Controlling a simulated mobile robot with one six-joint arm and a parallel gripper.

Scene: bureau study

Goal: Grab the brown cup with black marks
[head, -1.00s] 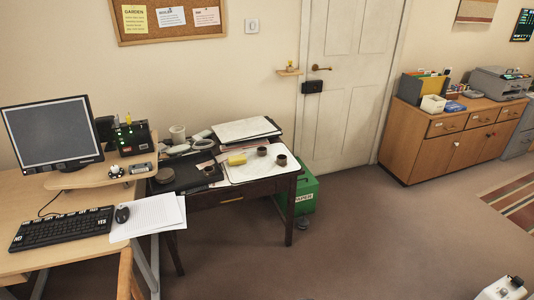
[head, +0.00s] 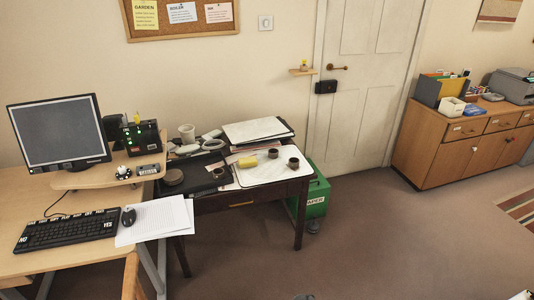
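Several small dark brown cups sit on the dark wooden desk (head: 240,201). One cup (head: 273,153) stands on the white sheet or board (head: 262,172) on its right half. Another cup (head: 294,162) stands close to the desk's right edge. A third small brown cup-like object (head: 218,172) is near the black folder on the left. All are too small for me to tell which has black marks.
A computer desk (head: 150,260) with monitor (head: 58,131) and keyboard (head: 66,231) adjoins on the left. A green paper bin (head: 317,197) stands at the desk's right side. A wooden cabinet (head: 432,150) is at the right wall. The carpet (head: 380,245) in front is clear.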

